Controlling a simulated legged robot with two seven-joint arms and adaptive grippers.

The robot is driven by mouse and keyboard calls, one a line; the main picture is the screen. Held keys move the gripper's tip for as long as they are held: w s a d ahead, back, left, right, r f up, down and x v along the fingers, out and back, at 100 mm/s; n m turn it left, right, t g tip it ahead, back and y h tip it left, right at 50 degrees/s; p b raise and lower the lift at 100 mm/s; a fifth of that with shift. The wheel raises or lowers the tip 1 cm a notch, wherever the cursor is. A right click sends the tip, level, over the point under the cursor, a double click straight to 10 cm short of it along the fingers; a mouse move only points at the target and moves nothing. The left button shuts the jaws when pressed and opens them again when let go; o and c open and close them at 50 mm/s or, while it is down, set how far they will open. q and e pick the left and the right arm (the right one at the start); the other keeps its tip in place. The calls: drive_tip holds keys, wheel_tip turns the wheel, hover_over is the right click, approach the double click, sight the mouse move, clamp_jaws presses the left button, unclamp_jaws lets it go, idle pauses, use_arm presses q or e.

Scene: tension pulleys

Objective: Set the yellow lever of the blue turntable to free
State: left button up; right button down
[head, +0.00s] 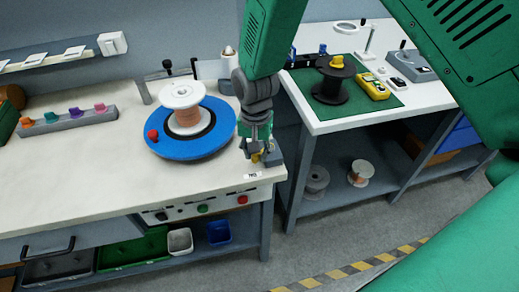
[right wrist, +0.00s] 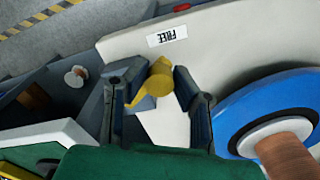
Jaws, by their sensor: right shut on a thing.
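The blue turntable (head: 215,145) lies on the left workbench and carries a white spool wound with copper wire. It also shows at the right of the right wrist view (right wrist: 238,112). The yellow lever (right wrist: 160,82) sits on a grey block at the bench's right end, between my right gripper's fingers in the right wrist view. My right gripper (right wrist: 157,95) is shut on it. In the head view the right gripper (head: 257,150) points down and mostly hides the lever. A label reading FREE (right wrist: 167,36) lies close to the lever. My left gripper is out of view.
A red knob (head: 153,135) stands at the turntable's left edge. Buttons line the bench front below. A rack with coloured pieces (head: 70,119) is at the left.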

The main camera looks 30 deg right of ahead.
drive_tip(key=shift+w+r+m, duration=0.1)
drive_tip(key=shift+w+m, duration=0.3)
drive_tip(key=shift+w, duration=0.15)
drive_tip(key=c, duration=1.3)
unclamp_jaws()
drive_tip(key=shift+a, duration=0.1)
wheel_tip(320, 180, up, 12)
drive_tip(key=shift+f, duration=0.1)
